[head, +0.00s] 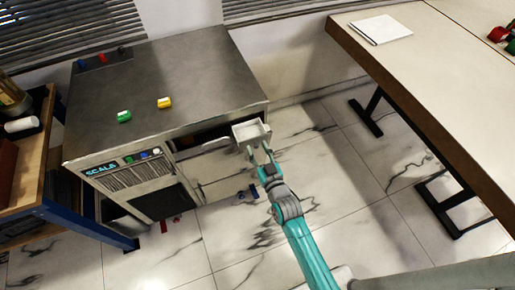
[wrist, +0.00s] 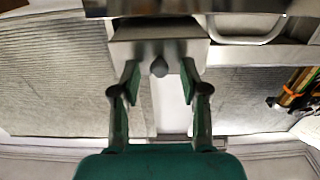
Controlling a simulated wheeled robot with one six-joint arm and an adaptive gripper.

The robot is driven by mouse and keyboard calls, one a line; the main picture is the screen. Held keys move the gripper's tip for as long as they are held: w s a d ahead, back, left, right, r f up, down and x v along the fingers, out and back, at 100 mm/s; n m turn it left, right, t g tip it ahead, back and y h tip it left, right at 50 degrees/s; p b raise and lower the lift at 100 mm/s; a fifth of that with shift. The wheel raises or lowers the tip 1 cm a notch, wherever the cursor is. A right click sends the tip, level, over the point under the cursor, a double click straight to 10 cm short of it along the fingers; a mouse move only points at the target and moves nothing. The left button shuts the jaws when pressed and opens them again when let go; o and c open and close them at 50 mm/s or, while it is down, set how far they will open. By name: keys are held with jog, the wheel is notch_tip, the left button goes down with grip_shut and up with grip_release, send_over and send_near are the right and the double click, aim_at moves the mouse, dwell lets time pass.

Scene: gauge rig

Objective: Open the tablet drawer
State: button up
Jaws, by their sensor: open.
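A small pale drawer (head: 251,131) juts from the right end of the grey cabinet's front, and its open top shows in the head view. I read no label on it, so I cannot confirm that it is the tablet drawer. In the wrist view its grey front (wrist: 158,42) carries a small dark knob (wrist: 159,67). My gripper (head: 262,152) is at the drawer's front. In the wrist view my gripper (wrist: 160,80) has its two fingers apart, one on each side of the knob, with visible gaps. The drawer's contents are not clear.
The cabinet top (head: 170,80) holds a green block (head: 124,116) and a yellow block (head: 164,102). A pale loop (wrist: 246,28) is beside the drawer in the wrist view. A long table (head: 430,60) stands at right. Marble floor (head: 330,190) is open between.

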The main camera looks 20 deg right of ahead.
jog(key=s, duration=1.1)
jog(key=shift+s, duration=0.15)
jog(key=s+r+g, duration=0.1)
jog(key=s+r, duration=0.3)
jog(key=s, duration=0.6)
jog(key=s+r+g, duration=0.1)
jog(key=s+r, duration=0.2)
jog(key=s, duration=0.7)
jog(key=s+r+g, duration=0.1)
jog(key=s+r, duration=0.3)
jog(key=s, duration=0.6)
jog(key=shift+s+r, duration=0.3)
